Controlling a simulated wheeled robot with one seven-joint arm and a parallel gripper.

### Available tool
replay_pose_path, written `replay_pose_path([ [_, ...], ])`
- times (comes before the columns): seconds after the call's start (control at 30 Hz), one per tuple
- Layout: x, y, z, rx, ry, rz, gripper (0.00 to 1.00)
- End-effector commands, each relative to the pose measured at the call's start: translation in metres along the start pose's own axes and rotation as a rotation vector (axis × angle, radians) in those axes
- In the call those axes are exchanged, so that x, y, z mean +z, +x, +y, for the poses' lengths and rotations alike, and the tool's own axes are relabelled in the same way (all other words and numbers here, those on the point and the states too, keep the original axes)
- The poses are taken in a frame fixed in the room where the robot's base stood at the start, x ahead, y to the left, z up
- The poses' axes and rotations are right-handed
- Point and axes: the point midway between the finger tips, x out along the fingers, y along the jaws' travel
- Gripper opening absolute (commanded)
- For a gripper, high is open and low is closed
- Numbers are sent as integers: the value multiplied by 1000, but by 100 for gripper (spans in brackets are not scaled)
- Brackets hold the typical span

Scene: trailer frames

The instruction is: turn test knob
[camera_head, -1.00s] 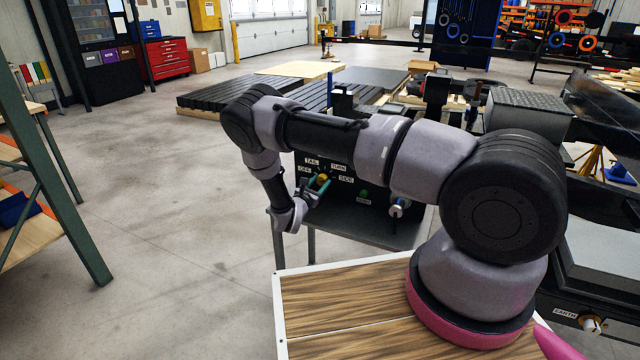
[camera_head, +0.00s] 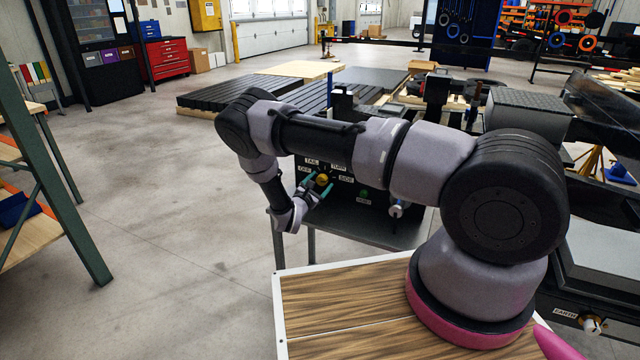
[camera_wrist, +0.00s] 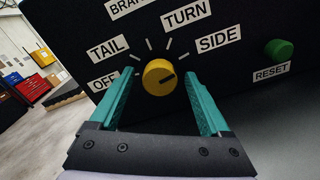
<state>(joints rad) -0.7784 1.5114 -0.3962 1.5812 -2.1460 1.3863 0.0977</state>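The yellow test knob (camera_wrist: 158,77) sits on a black panel (camera_wrist: 245,75) with labels OFF, TAIL, BRAKE, TURN and SIDE around it. Its dark mark points right and slightly up, roughly toward the SIDE label (camera_wrist: 218,41). In the head view the knob (camera_head: 322,179) shows small, just beyond my gripper (camera_head: 312,187). In the wrist view my gripper (camera_wrist: 159,80) is open, with one teal finger on each side of the knob. A gap shows between each finger and the knob. I cannot tell how far the fingertips are from the panel.
A green RESET button (camera_wrist: 279,50) is to the right of the knob on the panel. A grey shelf (camera_head: 385,235) juts out below the panel. A green-framed rack (camera_head: 60,170) stands at the left. The floor between is clear.

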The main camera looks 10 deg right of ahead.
Motion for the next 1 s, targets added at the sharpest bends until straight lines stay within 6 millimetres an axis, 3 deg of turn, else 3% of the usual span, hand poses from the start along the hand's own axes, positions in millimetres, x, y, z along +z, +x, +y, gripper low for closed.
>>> replay_pose_path([
  [0.33, 0, -7, 1, 2, -2, 2, 80],
  [0.8, 0, -91, 1, 2, -1, 1, 80],
  [1.0, 0, -107, 0, 0, 0, 0, 80],
])
